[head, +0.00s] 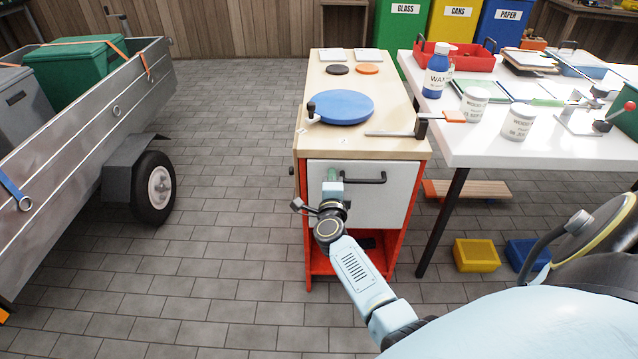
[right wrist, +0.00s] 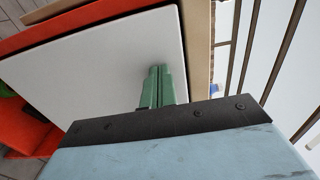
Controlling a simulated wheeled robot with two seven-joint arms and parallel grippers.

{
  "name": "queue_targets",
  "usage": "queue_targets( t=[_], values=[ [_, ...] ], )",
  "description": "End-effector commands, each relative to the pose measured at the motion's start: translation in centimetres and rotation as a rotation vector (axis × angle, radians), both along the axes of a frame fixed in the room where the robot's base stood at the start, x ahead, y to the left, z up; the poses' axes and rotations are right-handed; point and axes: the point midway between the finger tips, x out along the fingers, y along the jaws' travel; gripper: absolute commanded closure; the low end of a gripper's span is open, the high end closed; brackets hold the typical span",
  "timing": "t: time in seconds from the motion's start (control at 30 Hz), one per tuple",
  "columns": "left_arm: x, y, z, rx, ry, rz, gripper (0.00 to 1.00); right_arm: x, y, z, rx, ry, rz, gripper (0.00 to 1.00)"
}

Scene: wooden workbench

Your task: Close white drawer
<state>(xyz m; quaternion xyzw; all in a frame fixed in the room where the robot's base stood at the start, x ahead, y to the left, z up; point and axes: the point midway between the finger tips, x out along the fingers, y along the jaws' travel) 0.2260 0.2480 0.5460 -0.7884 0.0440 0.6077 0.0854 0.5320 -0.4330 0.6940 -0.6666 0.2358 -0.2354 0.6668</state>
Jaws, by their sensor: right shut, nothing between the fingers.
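The white drawer front (head: 375,207) with a black bar handle (head: 364,181) sits under the wooden top of a red-framed cabinet (head: 308,240). It looks close to the frame, but I cannot tell whether it is flush. My right gripper (head: 331,176) is in front of the drawer's left part, left of the handle. In the right wrist view its green fingers (right wrist: 158,75) are together and empty, with their tips over the white drawer front (right wrist: 90,65). A dark line separates the panel from the red frame there. I cannot tell whether the tips touch it. My left gripper is not in view.
A blue disc (head: 342,106) and a black-handled tool lie on the cabinet top. A white table (head: 590,149) with cups and a bottle stands at right. A trailer (head: 90,143) stands at left, with free paved floor between it and the cabinet.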

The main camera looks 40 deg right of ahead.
Motion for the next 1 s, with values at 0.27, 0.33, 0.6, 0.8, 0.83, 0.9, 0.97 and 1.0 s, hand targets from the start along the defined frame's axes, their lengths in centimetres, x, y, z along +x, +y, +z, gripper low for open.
queue_targets(
  t=[0.27,0.33,0.6,0.8,0.83,0.9,0.97,1.0],
  values=[
    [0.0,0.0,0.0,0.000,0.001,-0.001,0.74,0.4,-0.5,0.5,-0.004,-0.007,-0.002,1.00],
    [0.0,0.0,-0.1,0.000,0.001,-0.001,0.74,0.4,-0.6,0.5,-0.005,-0.008,-0.002,1.00],
    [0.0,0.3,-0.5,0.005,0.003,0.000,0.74,-0.1,0.3,0.7,-0.006,-0.008,0.001,1.00],
    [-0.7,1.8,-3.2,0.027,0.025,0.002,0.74,-2.0,3.2,0.6,-0.002,-0.004,0.010,1.00],
    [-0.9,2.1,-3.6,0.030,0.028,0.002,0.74,-2.5,3.7,0.5,-0.001,-0.003,0.011,1.00],
    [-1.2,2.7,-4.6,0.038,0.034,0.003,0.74,-4.0,4.7,0.5,-0.002,-0.001,0.010,1.00],
    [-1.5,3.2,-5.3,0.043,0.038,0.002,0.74,-5.1,5.6,0.4,-0.001,-0.001,0.010,1.00],
    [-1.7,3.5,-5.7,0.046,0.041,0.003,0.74,-5.8,6.2,0.5,0.000,-0.002,0.011,1.00]
  ],
)
